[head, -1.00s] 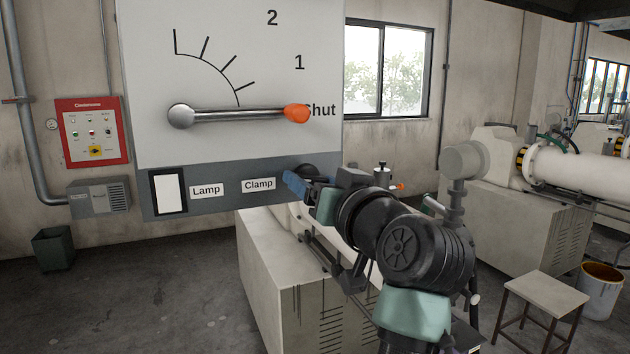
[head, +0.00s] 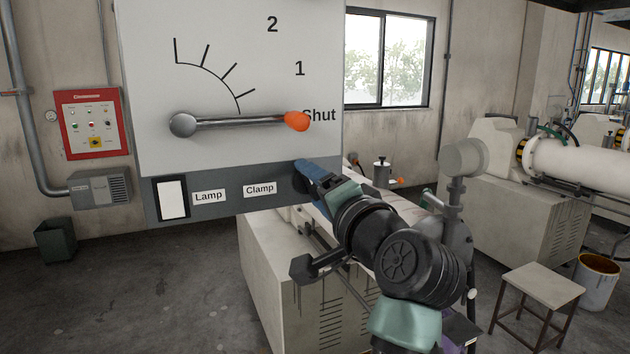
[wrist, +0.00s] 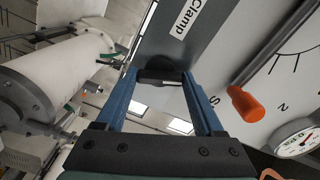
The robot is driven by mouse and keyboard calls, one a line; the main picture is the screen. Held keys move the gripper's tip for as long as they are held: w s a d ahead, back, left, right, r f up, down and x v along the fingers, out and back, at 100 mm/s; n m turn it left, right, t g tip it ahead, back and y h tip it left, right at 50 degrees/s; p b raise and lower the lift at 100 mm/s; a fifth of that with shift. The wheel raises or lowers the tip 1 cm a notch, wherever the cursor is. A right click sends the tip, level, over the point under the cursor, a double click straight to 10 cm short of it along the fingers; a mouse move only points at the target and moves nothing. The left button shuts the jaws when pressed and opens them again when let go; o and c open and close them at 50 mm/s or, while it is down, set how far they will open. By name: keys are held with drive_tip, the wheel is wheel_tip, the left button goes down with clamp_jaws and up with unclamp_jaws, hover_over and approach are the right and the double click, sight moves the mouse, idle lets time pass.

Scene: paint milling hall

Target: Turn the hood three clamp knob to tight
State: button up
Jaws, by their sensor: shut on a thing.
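The dark clamp knob (wrist: 160,74) sits at the lower grey strip of the hood panel (head: 225,180), to the right of the "Clamp" label (head: 260,189). In the wrist view my gripper (wrist: 157,76) has its two blue fingers on either side of the knob, shut on it. In the head view my gripper (head: 304,170) is at the panel's lower right corner and hides the knob. I cannot read a tight mark or the knob's angle.
A lever with an orange end (head: 297,121) points at "Shut" just above my gripper; it also shows close by in the wrist view (wrist: 245,103). A white rocker switch (head: 172,198) is by the "Lamp" label. A stool (head: 540,289) and bucket (head: 597,283) stand at right.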

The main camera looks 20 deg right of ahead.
drive_tip(key=shift+m+p, duration=0.75)
drive_tip(key=shift+m, duration=1.55)
drive_tip(key=o, duration=1.4)
drive_tip(key=shift+s, duration=0.1)
drive_tip(key=shift+s+d+b, duration=0.15)
drive_tip(key=shift+s+b, duration=1.2)
drive_tip(key=shift+s, duration=1.9)
drive_tip(key=shift+s+d+b, duration=0.1)
drive_tip(key=shift+s+b, duration=1.25)
drive_tip(key=shift+s, duration=1.85)
